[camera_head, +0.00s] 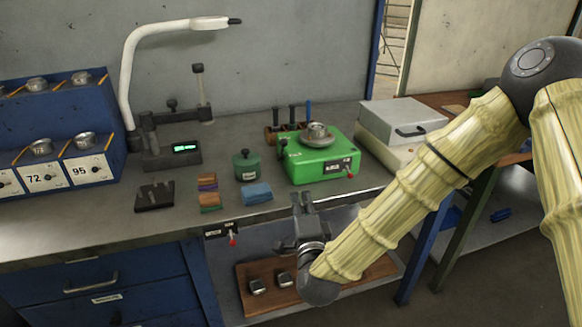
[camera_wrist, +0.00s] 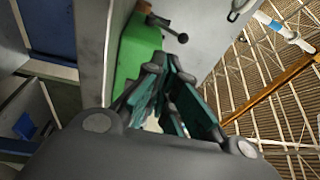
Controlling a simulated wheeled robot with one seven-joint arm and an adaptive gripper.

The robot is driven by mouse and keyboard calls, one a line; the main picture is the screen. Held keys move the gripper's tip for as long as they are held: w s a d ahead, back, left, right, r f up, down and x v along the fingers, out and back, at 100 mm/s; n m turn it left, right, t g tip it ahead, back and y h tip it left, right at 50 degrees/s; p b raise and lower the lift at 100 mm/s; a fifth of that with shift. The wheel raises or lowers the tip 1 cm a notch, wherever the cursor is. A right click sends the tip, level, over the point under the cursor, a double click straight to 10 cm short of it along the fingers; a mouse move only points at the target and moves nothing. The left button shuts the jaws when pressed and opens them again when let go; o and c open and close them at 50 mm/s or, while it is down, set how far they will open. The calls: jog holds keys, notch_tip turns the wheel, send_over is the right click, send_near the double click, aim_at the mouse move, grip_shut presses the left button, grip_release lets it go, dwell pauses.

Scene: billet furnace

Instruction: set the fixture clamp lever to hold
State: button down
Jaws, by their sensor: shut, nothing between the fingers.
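A green box fixture (camera_head: 318,158) with a metal round part on top stands on the bench; its front has a label plate and a small red-tipped lever (camera_head: 350,174). A second red-tipped lever (camera_head: 232,240) hangs below a label on the bench's front edge. I cannot read which label names the clamp. My gripper (camera_head: 303,203) is in front of the bench edge, below the green fixture and right of the edge lever, apart from both. In the wrist view its fingers (camera_wrist: 158,82) are closed together and empty, with the green fixture (camera_wrist: 136,50) beyond them.
A blue block (camera_head: 257,194), a green canister (camera_head: 246,166) and a striped block (camera_head: 208,191) stand left of the fixture. A grey box (camera_head: 402,121) stands to its right. A wooden board (camera_head: 247,297) with metal pieces lies on the shelf below. A white lamp (camera_head: 128,70) arches behind.

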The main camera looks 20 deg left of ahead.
jog(key=r, duration=0.1)
jog(key=a+r+m+t, duration=0.1)
jog(key=r, duration=0.1)
jog(key=shift+a, duration=0.1)
jog(key=shift+w, duration=0.1)
jog(key=p, duration=0.3)
send_near(282, 150)
jog(key=w+r, duration=0.4)
jog(key=w, duration=0.1)
jog(key=shift+r, duration=0.2)
